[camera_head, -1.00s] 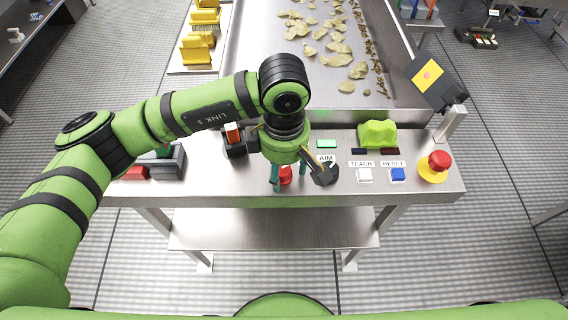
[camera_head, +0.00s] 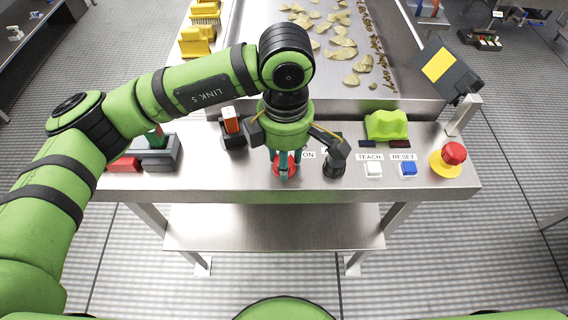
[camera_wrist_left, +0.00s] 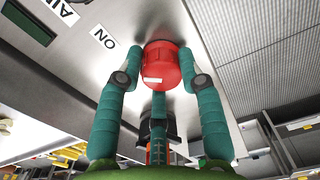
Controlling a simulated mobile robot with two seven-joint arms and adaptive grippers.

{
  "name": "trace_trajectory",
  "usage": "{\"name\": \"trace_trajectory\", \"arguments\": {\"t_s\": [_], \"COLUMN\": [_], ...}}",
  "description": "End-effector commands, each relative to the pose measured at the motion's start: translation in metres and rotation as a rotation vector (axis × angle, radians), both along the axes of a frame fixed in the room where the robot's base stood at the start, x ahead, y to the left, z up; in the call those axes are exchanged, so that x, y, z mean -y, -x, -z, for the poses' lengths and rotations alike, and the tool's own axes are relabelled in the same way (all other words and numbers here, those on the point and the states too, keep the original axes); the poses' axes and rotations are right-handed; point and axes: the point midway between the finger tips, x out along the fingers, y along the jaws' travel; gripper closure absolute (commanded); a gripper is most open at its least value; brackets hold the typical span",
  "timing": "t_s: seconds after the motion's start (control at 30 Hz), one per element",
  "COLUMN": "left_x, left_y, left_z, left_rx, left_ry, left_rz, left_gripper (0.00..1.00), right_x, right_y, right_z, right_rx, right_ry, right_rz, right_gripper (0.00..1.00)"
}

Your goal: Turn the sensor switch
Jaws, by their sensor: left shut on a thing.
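The switch is a red round knob (camera_head: 284,164) with a white mark on its face, at the front of the steel panel. It is partly hidden by my gripper in the head view. My left gripper (camera_head: 286,172) points down over it with its teal fingers on either side. An ON label (camera_wrist_left: 104,38) lies beside the knob, and a partly visible AIM label (camera_wrist_left: 64,10) is farther off. My right gripper is not in view.
A white TEACH button (camera_head: 373,169), a blue RESET button (camera_head: 408,168) and a red stop button on a yellow base (camera_head: 448,160) stand to the right. A tilted screen (camera_head: 444,71) shows a yellow patch. A dark stand with an orange-red block (camera_head: 232,124) is at left.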

Motion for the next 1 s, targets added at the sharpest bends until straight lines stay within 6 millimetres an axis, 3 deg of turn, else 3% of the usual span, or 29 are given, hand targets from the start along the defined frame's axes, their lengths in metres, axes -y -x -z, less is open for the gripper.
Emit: {"name": "trace_trajectory", "arguments": {"t_s": [0.03,0.4,0.7,1.0], "left_x": [0.003,0.004,0.003,0.003], "left_y": [0.002,0.001,0.0,-0.001], "left_z": [0.009,0.008,0.006,0.003], "left_rx": [-0.006,-0.007,-0.009,-0.008], "left_ry": [0.007,0.008,0.007,0.008], "left_rz": [-0.035,-0.378,-0.593,-0.705], "left_gripper": [0.95,0.95,0.96,0.96], "right_x": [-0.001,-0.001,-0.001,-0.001], "right_y": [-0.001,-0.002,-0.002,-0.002], "right_z": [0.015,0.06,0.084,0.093], "right_rx": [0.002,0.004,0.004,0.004], "right_ry": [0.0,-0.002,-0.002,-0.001], "right_rz": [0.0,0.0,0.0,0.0], "right_gripper": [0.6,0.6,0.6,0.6]}}
